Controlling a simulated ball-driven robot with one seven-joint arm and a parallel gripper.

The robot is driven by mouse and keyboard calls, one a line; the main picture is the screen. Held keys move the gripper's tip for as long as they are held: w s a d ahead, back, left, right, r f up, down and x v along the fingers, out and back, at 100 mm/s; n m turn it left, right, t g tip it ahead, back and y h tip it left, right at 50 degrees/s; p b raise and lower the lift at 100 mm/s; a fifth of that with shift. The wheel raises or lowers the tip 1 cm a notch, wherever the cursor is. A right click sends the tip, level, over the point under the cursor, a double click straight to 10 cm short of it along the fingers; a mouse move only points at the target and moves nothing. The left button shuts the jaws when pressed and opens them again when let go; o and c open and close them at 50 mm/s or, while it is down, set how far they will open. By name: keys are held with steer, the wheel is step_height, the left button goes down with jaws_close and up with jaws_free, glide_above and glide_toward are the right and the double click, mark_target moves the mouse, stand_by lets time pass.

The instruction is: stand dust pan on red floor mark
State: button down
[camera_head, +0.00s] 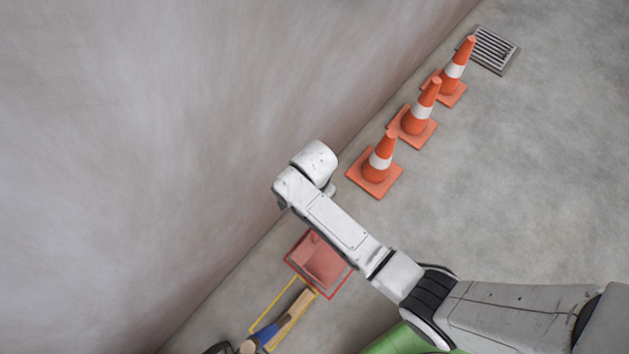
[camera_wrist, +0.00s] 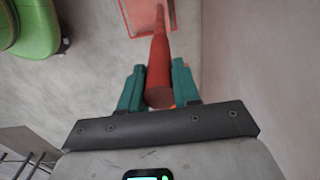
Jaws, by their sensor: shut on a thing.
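The red dust pan (camera_head: 320,262) is beside the wall, over the red floor mark (camera_head: 342,284), a thin red outline on the floor. The pan covers part of the outline; I cannot tell whether it touches the floor. In the wrist view the pan (camera_wrist: 135,14) is at the top, and its red handle (camera_wrist: 158,62) reaches back between the teal fingers of my gripper (camera_wrist: 158,88). My gripper is shut on the handle. In the head view my arm hides the gripper and most of the handle.
A yellow floor outline (camera_head: 275,303) adjoins the red one, with a wooden-and-blue tool (camera_head: 291,314) across it. Three orange cones (camera_head: 375,168) stand along the wall, and a floor grate (camera_head: 494,49) is farther off. The floor right of the cones is clear.

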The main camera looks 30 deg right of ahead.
steer(key=shift+w+f, duration=0.1)
steer(key=shift+f, duration=1.6)
steer(key=c, duration=0.8)
jaws_free()
step_height(320, 180, up, 12)
steer(key=shift+r, duration=0.2)
steer(key=s+d+r+n, duration=0.2)
steer(key=s+d+n, duration=0.3)
steer(key=s, duration=0.4)
steer(key=s+d+r+n+t, duration=0.1)
steer(key=s+d+r+n, duration=0.2)
steer(key=s+d+n, duration=0.2)
steer(key=s+n, duration=0.3)
steer(key=s, duration=0.1)
steer(key=shift+s+d+r+n, duration=0.15)
steer(key=shift+d+r+n, duration=0.15)
steer(key=shift+d+r, duration=0.1)
